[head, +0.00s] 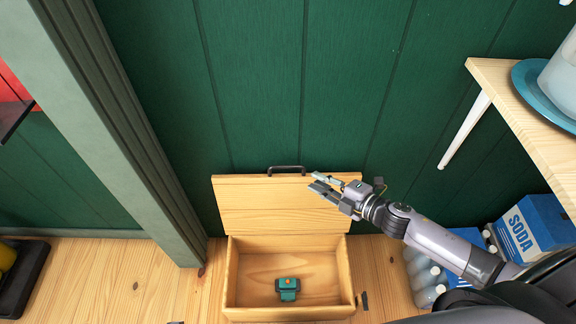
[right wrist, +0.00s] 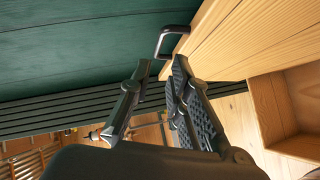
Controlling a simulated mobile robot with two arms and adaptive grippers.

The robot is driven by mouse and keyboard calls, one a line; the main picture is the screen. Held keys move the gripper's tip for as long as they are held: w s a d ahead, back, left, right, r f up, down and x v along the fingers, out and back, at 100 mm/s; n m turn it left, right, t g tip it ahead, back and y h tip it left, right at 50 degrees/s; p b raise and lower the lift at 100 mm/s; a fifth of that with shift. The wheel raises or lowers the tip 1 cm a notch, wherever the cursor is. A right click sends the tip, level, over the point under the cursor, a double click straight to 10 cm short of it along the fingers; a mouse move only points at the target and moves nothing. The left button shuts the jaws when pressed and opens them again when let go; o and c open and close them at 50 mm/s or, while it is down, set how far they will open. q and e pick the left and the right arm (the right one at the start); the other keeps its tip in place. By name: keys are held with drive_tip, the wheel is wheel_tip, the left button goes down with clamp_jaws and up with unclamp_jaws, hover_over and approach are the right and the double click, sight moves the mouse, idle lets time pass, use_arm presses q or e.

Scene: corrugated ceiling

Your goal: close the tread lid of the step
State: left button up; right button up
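The step is a light wooden box (head: 232,272) on the floor. Its tread lid (head: 262,208) stands raised at the back, by the green wall, with a dark bar handle (head: 286,169) on its top edge. My right gripper (head: 318,182) is in front of the lid's upper right part in the head view. In the right wrist view its fingers (right wrist: 161,68) are apart with nothing between them. There the handle (right wrist: 176,30) and lid (right wrist: 240,40) appear beyond the fingertips; I see no clear contact. My left gripper is not in view.
A small teal object (head: 288,289) lies inside the box. Soda packs (head: 530,228) and bottles (head: 425,275) stand on the floor at the right. A wooden table (head: 515,105) holds a blue plate (head: 530,88). A grey-green post (head: 110,130) rises at the left.

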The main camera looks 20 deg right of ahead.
sight(288, 167)
drive_tip(key=b+x, duration=0.1)
drive_tip(key=x, duration=1)
drive_tip(key=shift+w+a, duration=0.25)
drive_tip(key=shift+w, duration=0.15)
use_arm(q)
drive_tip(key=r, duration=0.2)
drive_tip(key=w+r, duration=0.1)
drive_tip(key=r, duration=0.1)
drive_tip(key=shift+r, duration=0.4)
use_arm(e)
drive_tip(key=shift+c, duration=0.6)
clamp_jaws()
